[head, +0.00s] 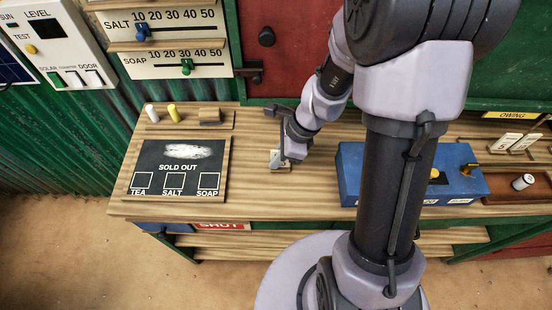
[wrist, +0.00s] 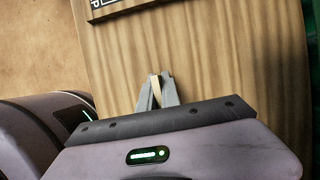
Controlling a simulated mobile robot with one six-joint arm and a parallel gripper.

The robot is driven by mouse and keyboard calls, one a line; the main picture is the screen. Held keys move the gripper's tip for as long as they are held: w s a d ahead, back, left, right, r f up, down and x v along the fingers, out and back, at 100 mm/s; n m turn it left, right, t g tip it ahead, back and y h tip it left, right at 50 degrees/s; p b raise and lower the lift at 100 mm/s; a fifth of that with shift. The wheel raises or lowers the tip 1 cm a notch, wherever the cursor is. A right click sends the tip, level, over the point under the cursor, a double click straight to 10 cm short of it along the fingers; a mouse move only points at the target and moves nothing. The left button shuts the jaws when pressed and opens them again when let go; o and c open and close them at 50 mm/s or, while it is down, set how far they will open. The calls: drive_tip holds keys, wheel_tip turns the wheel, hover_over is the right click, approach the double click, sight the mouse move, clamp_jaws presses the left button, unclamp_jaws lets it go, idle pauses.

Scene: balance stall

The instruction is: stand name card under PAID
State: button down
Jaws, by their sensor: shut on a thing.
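My gripper (head: 284,163) is low over the wooden counter (head: 292,197), between the slate and the blue box. It is shut on a small pale name card (head: 275,158). In the wrist view the card (wrist: 156,92) shows as a thin, beige, upright edge between the two grey fingers, with wood behind it. I cannot read the card or tell whether it touches the counter. Two other pale cards stand in a rack (head: 512,151) under the OWING sign (head: 510,115) at the far right. No PAID sign is visible; my arm hides part of the back right.
A dark SOLD OUT slate (head: 179,158) lies left on the counter, with chalks (head: 173,113) and an eraser (head: 210,116) behind it. A blue box (head: 350,178) stands right of my gripper. A brown tray (head: 497,194) holding a small cylinder is at the far right.

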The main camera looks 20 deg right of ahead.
drive_tip(key=shift+f, duration=0.2)
drive_tip(key=c, duration=1.6)
unclamp_jaws()
drive_tip(key=shift+o, duration=0.2)
drive_tip(key=shift+r, duration=0.15)
